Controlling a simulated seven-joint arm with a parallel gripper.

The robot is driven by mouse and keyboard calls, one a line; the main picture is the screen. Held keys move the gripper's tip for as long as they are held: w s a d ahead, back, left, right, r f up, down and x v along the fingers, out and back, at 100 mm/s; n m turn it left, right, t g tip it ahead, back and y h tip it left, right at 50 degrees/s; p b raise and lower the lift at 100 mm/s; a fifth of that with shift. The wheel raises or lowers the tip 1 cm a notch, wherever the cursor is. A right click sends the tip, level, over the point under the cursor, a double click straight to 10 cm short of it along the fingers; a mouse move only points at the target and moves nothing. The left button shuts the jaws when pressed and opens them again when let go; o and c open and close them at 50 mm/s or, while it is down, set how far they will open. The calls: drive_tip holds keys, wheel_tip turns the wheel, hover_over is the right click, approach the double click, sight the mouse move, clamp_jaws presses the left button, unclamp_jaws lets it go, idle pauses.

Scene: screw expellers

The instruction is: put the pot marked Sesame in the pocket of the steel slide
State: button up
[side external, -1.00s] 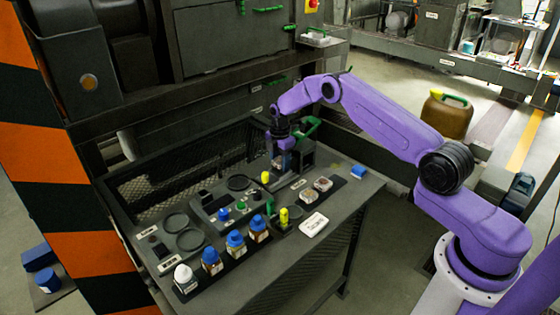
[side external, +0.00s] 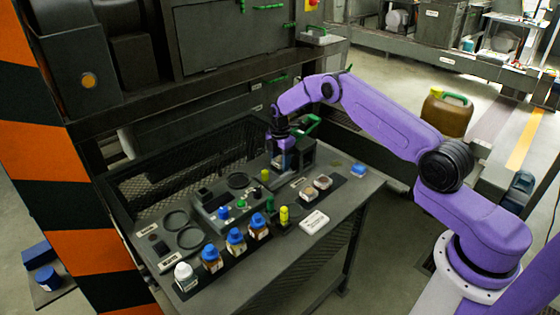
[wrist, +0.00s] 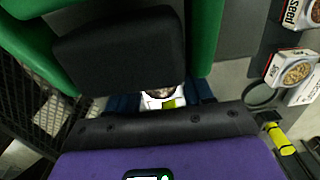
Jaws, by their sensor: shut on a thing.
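My gripper (side external: 283,161) is low over the back of the bench, beside a dark block with a green handle (side external: 311,124). In the wrist view my gripper (wrist: 164,102) is shut on a small pale pot (wrist: 163,93) with brown contents, between its dark blue fingers. The pot is mostly hidden by the dark block above it in the picture, and its label cannot be read. The green-handled block (wrist: 120,50) fills the upper left of the wrist view; I take it for the steel slide. Its pocket cannot be made out.
Two square open pots, one here (side external: 308,193) and one here (side external: 323,182), stand on a dark strip to the right. Several capped bottles (side external: 236,241) line the front. A mesh guard (side external: 160,180) borders the back.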

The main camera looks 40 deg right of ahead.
drive_tip(key=shift+f, duration=0.1)
idle(0.3)
drive_tip(key=o, duration=1.6)
drive_tip(key=shift+r, duration=4.5)
